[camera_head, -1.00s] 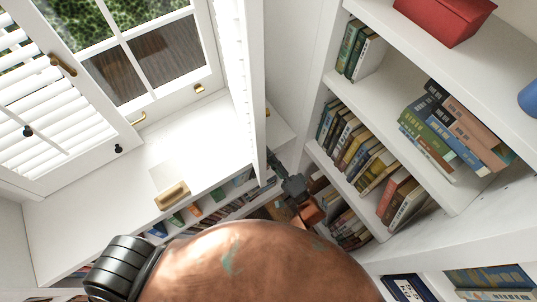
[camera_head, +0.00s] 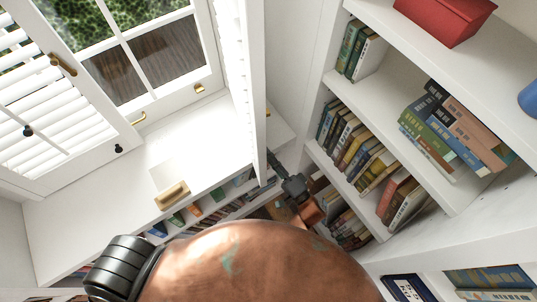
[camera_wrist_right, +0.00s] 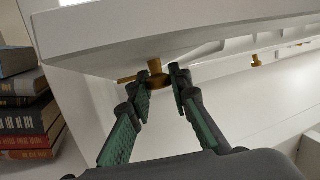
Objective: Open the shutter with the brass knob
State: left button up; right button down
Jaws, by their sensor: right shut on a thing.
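The white louvred shutter (camera_head: 246,85) stands out from the window, seen nearly edge-on in the head view. Its white frame (camera_wrist_right: 130,35) fills the top of the right wrist view. A brass knob (camera_wrist_right: 154,76) sticks out from that frame, between the fingertips of my right gripper (camera_wrist_right: 161,80). The gripper is shut on the knob. In the head view my right gripper (camera_head: 274,160) is at the shutter's lower end, and the knob is hidden there. My left gripper is not in view.
A second louvred shutter with black knobs (camera_head: 118,148) stands at the left of the window (camera_head: 130,60). A white sill (camera_head: 120,185) lies below. Bookshelves (camera_head: 400,120) stand close on the right, with a red box (camera_head: 445,18) on top.

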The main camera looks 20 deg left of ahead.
jog(key=w+d+p, duration=0.1)
jog(key=w+d, duration=0.1)
jog(key=d, duration=0.1)
jog(key=shift+w, duration=0.35)
jog(key=c, duration=1.7)
grip_release()
jog(key=shift+a, duration=0.15)
jog(key=shift+c, duration=0.2)
jog(key=shift+s, duration=0.1)
jog(key=v, duration=1.2)
jog(key=shift+r, duration=0.1)
